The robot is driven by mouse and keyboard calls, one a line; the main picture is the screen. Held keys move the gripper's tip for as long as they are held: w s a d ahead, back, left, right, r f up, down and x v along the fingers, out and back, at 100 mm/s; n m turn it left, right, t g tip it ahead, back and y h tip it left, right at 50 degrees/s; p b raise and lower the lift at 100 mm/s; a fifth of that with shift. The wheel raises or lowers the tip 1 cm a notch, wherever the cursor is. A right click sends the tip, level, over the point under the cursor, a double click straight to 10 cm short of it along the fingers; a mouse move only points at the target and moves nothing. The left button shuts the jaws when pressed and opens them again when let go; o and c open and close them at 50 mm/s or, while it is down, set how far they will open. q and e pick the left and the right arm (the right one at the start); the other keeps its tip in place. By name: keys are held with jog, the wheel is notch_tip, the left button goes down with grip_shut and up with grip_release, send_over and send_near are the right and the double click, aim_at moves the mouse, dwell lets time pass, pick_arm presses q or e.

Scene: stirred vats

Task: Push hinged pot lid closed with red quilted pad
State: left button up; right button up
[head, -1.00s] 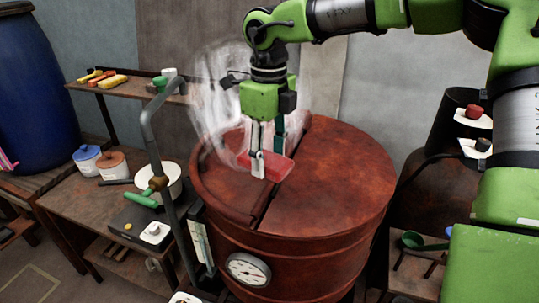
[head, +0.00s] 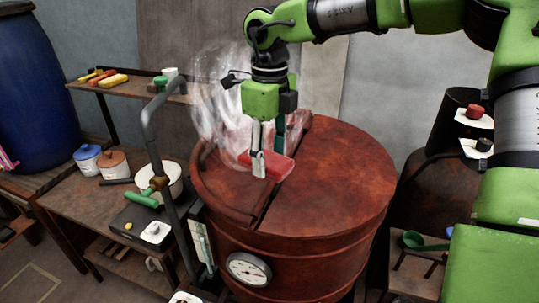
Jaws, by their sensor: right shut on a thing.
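The large reddish-brown vat (head: 310,265) stands in the middle of the head view. Its round top is split by a seam, with a hinged lid (head: 228,193) on the left side lying level or nearly level with the fixed right part. My right gripper (head: 267,165) points down over the seam and is shut on the red pad (head: 280,167). The pad is at the lid's inner edge; whether it touches the lid is hard to tell. White steam shows behind and left of the gripper. My left gripper is not in view.
A bent grey pipe (head: 150,125) rises left of the vat. A blue barrel (head: 35,90) is far left. A red button (head: 474,111) and a green ladle (head: 414,240) are right.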

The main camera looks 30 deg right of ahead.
jog(key=shift+r, duration=0.1)
jog(key=s+a+r+p, duration=0.1)
jog(key=s+a+r, duration=0.2)
jog(key=a+r, duration=0.1)
jog(key=shift+s+a+r, duration=0.4)
jog(key=shift+r, duration=0.05)
dwell(0.7)
